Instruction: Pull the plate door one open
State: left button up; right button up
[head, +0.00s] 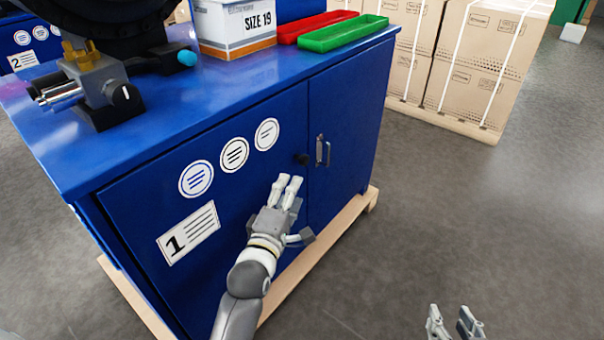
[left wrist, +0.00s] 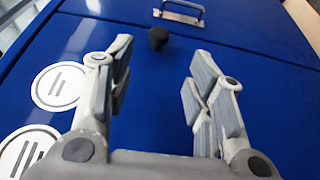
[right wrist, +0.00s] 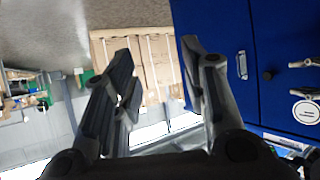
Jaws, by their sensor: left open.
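The plate door one (head: 150,215) is the blue cabinet door with a "1" label and round line symbols; it looks shut, flush with its neighbour. Its black knob (head: 301,158) is near its right edge; it also shows in the left wrist view (left wrist: 158,38). My left gripper (head: 287,182) is open in front of the door, just below the knob. In the left wrist view the knob lies just beyond the gap between its fingertips (left wrist: 160,57), not held. My right gripper (head: 453,314) is open and empty, low at the front right, away from the cabinet.
A neighbouring blue door (head: 345,130) has a metal handle (head: 322,150). On the cabinet top are a crimping machine (head: 100,85), a SIZE 19 box (head: 235,28), a red tray (head: 310,25) and a green tray (head: 345,33). Cartons (head: 480,60) stand behind. The grey floor at right is clear.

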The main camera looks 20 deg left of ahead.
aim_at(303, 164)
pick_arm(q)
jog(key=w+b, duration=0.2)
jog(key=w, duration=0.7)
jog(key=shift+w+a, duration=0.15)
jog(key=shift+w+b, duration=0.3)
jog(key=shift+w, duration=0.4)
pick_arm(e)
jog(key=w+a+r+t+y, duration=0.2)
jog(key=r+t, duration=0.5)
jog(key=r, duration=0.5)
jog(key=shift+w+a, duration=0.3)
jog(key=shift+w, duration=0.35)
pick_arm(q)
grip_shut()
